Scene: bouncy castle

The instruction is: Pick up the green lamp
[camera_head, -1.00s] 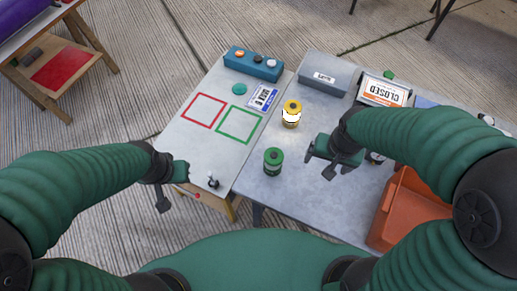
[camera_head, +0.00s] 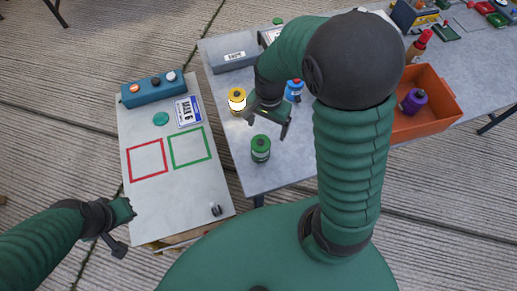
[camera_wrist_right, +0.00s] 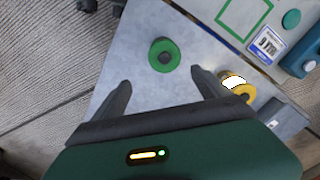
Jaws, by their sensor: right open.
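The green lamp (camera_head: 260,149) is a small green cylinder with a dark top, upright on the grey table near its left edge. My right gripper (camera_head: 268,124) is open and empty, just beyond and above the lamp in the head view. In the right wrist view the lamp (camera_wrist_right: 164,54) shows from above, ahead of the two spread fingers (camera_wrist_right: 160,80), between their lines and apart from them. My left gripper (camera_head: 120,229) has its fingers apart and is empty, at the lower left beside the white board.
A yellow lamp (camera_head: 237,99) and a blue one (camera_head: 294,90) stand near my right gripper. An orange bin (camera_head: 440,110) holds a purple item (camera_head: 414,100). The white board (camera_head: 150,205) has red (camera_head: 147,160) and green outlined squares (camera_head: 190,147) and a blue button box (camera_head: 153,90).

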